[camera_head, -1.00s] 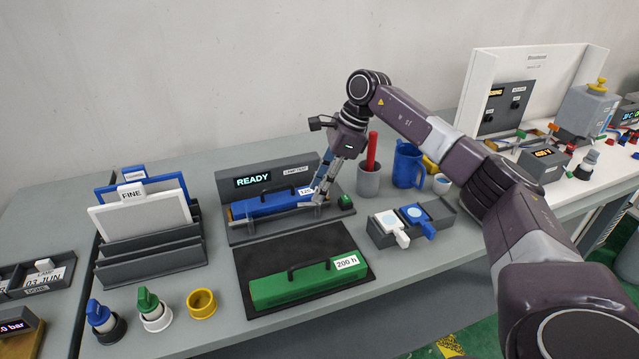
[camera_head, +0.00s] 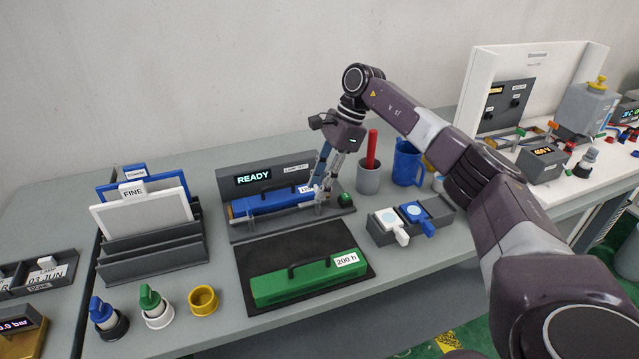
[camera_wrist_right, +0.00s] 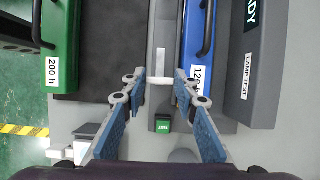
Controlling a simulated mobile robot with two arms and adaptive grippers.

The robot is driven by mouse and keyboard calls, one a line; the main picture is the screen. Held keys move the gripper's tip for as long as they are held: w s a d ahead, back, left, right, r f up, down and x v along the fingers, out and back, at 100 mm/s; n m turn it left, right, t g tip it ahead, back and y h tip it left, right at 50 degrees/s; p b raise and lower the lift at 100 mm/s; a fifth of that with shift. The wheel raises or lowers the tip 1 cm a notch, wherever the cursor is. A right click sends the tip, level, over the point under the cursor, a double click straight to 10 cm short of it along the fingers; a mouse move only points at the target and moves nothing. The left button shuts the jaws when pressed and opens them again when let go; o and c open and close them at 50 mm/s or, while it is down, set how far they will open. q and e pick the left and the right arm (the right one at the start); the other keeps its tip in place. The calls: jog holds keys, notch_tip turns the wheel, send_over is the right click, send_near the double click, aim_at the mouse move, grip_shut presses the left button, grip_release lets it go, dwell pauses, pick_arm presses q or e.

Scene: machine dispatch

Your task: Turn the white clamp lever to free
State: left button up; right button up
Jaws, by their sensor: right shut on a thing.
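The lamp test fixture (camera_head: 228,182) is a grey stand with a lit READY display, holding a blue lamp unit (camera_head: 262,203) with a black handle. My right gripper (camera_head: 321,196) is down at the fixture's right end, shut on a small pale piece that I take for the white clamp lever. In the right wrist view the fingertips (camera_wrist_right: 160,80) stand a little apart, with the pale lever (camera_wrist_right: 159,81) between them beside the blue unit's end. The fingers partly hide it in the head view, and its exact angle is unclear. My left gripper is not in view.
A green 200 h unit (camera_head: 305,281) lies on a black mat (camera_head: 262,245) in front. A green TEST button (camera_wrist_right: 163,126) is close to the fingers. A grey holder (camera_head: 436,206) with white and blue paddles, a mug (camera_head: 407,164) and a cup (camera_head: 368,180) stand to the right.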

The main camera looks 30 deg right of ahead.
jog(key=o, duration=1.2)
jog(key=shift+d, duration=0.1)
jog(key=shift+c, duration=0.2)
jog(key=shift+r, duration=0.1)
jog(key=v, duration=1.2)
